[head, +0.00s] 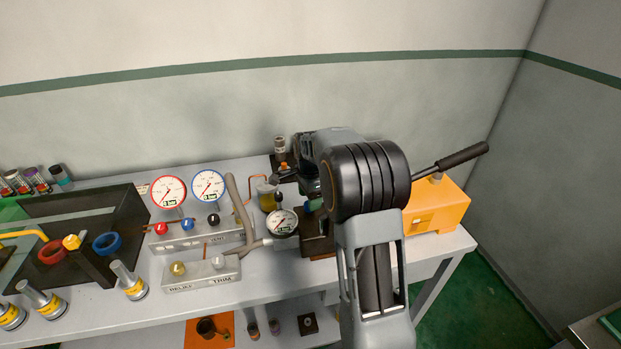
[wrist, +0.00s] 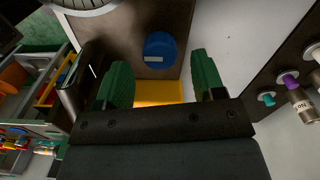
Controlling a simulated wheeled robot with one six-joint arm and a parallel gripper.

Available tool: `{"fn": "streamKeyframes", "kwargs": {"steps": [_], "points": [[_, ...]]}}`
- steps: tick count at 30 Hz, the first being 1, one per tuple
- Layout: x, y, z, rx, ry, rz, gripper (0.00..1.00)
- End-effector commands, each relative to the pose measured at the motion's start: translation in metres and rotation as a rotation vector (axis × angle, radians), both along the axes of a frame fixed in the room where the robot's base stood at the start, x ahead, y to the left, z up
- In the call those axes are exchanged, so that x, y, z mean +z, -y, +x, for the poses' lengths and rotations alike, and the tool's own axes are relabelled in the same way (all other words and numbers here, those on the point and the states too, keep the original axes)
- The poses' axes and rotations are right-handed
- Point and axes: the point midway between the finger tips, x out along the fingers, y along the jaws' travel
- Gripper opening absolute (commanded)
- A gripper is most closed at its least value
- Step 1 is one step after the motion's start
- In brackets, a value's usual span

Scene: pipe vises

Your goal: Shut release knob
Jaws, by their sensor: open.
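In the wrist view a round blue knob-like part (wrist: 160,47) with a pale mark stands against a dark brown surface (wrist: 133,22). It lies beyond my gripper (wrist: 162,80), between the lines of the two green fingers and apart from them. The fingers are spread with nothing gripped. I cannot tell for certain whether this blue part is the release knob. In the head view my gripper (head: 298,190) is over the bench near a round gauge (head: 283,222), largely hidden by my arm. No release knob can be picked out clearly there.
An orange box (head: 436,212) stands at the right, with a black-handled lever (head: 462,157) above it. Grey valve blocks (head: 200,276) and two upright gauges (head: 168,191) stand left of my gripper. A dark tray (head: 130,205) is farther left. Hoses run near the gauge.

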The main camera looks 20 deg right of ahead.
Motion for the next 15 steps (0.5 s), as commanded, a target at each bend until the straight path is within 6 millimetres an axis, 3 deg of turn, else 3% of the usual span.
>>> {"fn": "streamKeyframes", "kwargs": {"steps": [9, 15], "points": [[0.066, 0.000, 0.000, -0.001, 0.006, -0.001, 0.63], [0.098, 0.001, 0.000, -0.001, 0.004, -0.001, 0.63]]}}
